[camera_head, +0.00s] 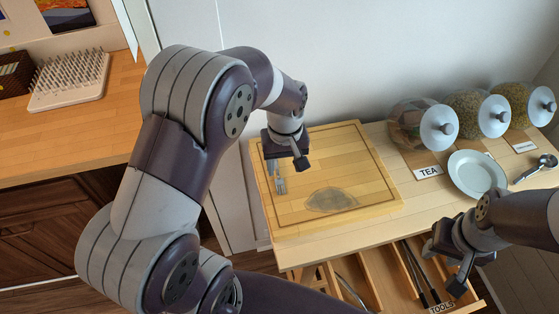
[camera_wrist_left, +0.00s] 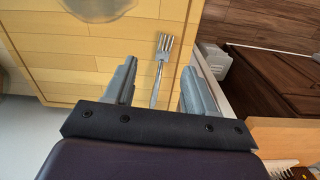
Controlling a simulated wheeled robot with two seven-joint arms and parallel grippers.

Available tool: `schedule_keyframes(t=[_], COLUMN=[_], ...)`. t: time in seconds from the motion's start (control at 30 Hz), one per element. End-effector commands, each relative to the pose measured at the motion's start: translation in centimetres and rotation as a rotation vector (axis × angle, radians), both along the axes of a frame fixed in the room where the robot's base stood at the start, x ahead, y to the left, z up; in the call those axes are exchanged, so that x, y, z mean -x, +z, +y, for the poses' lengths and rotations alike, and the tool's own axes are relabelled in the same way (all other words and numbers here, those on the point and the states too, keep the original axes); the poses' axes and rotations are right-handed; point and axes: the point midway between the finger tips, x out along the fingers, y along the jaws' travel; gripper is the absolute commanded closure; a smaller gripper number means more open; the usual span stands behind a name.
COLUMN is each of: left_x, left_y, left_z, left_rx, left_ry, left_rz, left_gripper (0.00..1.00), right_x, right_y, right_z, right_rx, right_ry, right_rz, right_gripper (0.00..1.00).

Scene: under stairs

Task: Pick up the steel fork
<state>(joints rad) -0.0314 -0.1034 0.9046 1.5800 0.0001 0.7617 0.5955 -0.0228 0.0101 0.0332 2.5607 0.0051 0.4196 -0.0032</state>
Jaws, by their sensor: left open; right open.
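The steel fork (camera_wrist_left: 161,65) lies on the wooden cutting board (camera_head: 345,140). In the left wrist view it sits between the two fingers of my left gripper (camera_wrist_left: 160,85), with its tines pointing away and the far handle end near the gripper body. In the head view only part of the fork (camera_head: 280,184) shows below my left gripper (camera_head: 287,162), which hides the rest. My left gripper is open and empty above the board's left side. My right gripper (camera_head: 450,265) is open and empty over the drawer at the lower right.
An oval grey object or mark (camera_head: 331,199) is on the board. A white plate (camera_head: 477,174), a metal scoop (camera_head: 537,168) and glass jars (camera_head: 422,125) with white lids stand to the right.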

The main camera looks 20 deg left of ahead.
Motion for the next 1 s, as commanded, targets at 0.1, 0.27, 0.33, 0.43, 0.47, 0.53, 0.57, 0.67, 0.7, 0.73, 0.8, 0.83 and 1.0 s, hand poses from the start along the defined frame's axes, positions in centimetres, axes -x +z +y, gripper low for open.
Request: schedule_keyframes(t=[0.1,0.27,0.33,0.43,0.47,0.53,0.57,0.67,0.7,0.73,0.8,0.83,1.0], left_x=[0.0,0.2,0.2,0.1,0.2,0.1,0.1,0.1,0.1,0.1,0.1,0.1,0.1], left_y=[-1.9,-3.8,-5.1,-6.9,-7.3,-7.7,-7.8,-7.8,-7.8,-7.8,-7.7,-7.7,-7.7], left_z=[0.0,0.4,0.8,0.8,0.8,0.8,0.8,0.8,0.8,0.8,0.8,0.8,0.8], left_rx=[0.0,0.0,0.0,0.0,0.0,0.0,0.0,0.0,0.0,0.0,0.0,0.0,0.0], left_ry=[0.0,0.0,0.0,-0.001,-0.002,-0.002,-0.002,-0.002,-0.002,-0.002,-0.002,-0.002,-0.002], left_rz=[0.002,0.004,0.004,0.001,0.001,-0.001,-0.002,-0.002,-0.002,-0.002,-0.002,-0.002,-0.002], left_gripper=[0.45,0.45,0.45,0.45,0.45,0.45,0.45,0.45,0.45,0.51,0.74,0.84,1.0], right_x=[0.0,0.0,0.0,0.0,0.0,0.0,0.0,0.0,0.0,0.0,0.0,0.0,0.0], right_y=[0.3,1.2,1.7,1.7,1.7,1.7,1.7,1.7,1.7,1.7,1.7,1.7,1.7], right_z=[0.0,0.0,0.0,0.0,0.0,0.0,0.0,0.0,0.0,0.0,0.0,0.0,0.0], right_rx=[0.0,0.0,0.0,0.0,0.0,0.0,0.0,0.0,0.0,0.0,0.0,0.0,0.0], right_ry=[0.0,0.0,0.0,0.0,0.0,0.0,0.0,0.0,0.0,0.0,0.0,0.0,0.0], right_rz=[0.0,0.0,0.0,0.0,0.0,0.0,0.0,0.0,0.0,0.0,0.0,0.0,0.0], right_gripper=[0.6,0.6,0.6,0.6,0.6,0.6,0.6,0.6,0.6,0.6,0.6,0.6,0.6])
